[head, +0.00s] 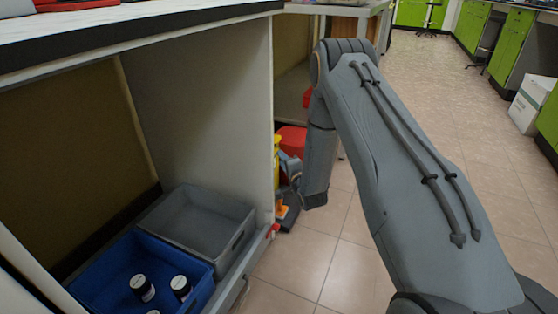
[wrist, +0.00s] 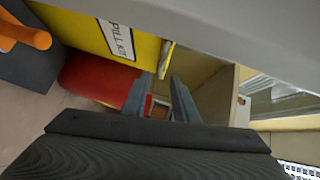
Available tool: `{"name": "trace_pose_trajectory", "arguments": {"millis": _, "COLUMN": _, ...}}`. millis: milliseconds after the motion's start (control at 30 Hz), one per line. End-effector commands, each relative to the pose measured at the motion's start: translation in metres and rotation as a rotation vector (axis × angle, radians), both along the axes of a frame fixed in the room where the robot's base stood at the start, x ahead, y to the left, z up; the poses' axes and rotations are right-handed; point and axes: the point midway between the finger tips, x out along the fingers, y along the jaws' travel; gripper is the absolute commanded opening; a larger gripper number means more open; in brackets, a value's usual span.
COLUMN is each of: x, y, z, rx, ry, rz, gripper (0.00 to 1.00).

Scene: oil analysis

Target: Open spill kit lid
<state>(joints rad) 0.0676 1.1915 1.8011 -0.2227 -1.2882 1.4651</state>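The yellow spill kit (wrist: 80,28) shows in the wrist view at the upper left, with a white label reading "PILL KIT", its first letter cut off. A thin yellow edge (wrist: 166,60) stands out at its right side; I cannot tell whether it is the lid. In the head view only a yellow sliver of the kit (head: 277,150) shows past the cabinet side. My gripper (wrist: 158,98) has its two fingers apart, with a gap between them. The fingertips are close to the kit's lower right edge; contact is unclear. In the head view my gripper is mostly hidden beside the cabinet.
A red container (head: 292,138) stands behind the kit. An orange item (head: 282,211) with a dark base is low beside it. The cabinet side panel (head: 215,110) is close on the left. Blue (head: 205,290) and grey (head: 238,238) bins sit in the cabinet. Tiled floor is open on the right.

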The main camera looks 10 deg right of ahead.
Motion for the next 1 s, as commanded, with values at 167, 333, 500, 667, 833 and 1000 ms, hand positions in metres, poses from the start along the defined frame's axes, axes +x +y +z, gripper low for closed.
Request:
{"name": "trace_pose_trajectory", "arguments": {"millis": 167, "x": 0.026, "y": 0.004, "z": -0.005, "rx": 0.0, "ry": -0.001, "rz": 0.001, "gripper": 0.26}}
{"name": "trace_pose_trajectory", "arguments": {"millis": 333, "x": 0.037, "y": 0.006, "z": -0.006, "rx": 0.0, "ry": 0.001, "rz": 0.001, "gripper": 0.26}}
{"name": "trace_pose_trajectory", "arguments": {"millis": 500, "x": 0.038, "y": 0.006, "z": -0.005, "rx": 0.0, "ry": 0.001, "rz": 0.001, "gripper": 0.26}}
{"name": "trace_pose_trajectory", "arguments": {"millis": 667, "x": 0.038, "y": 0.006, "z": -0.005, "rx": 0.0, "ry": 0.001, "rz": 0.001, "gripper": 0.2}}
{"name": "trace_pose_trajectory", "arguments": {"millis": 833, "x": 0.038, "y": 0.006, "z": -0.005, "rx": 0.0, "ry": 0.002, "rz": 0.0, "gripper": 0.0}}
{"name": "trace_pose_trajectory", "arguments": {"millis": 1000, "x": 0.038, "y": 0.006, "z": -0.005, "rx": 0.0, "ry": 0.002, "rz": 0.0, "gripper": 0.0}}
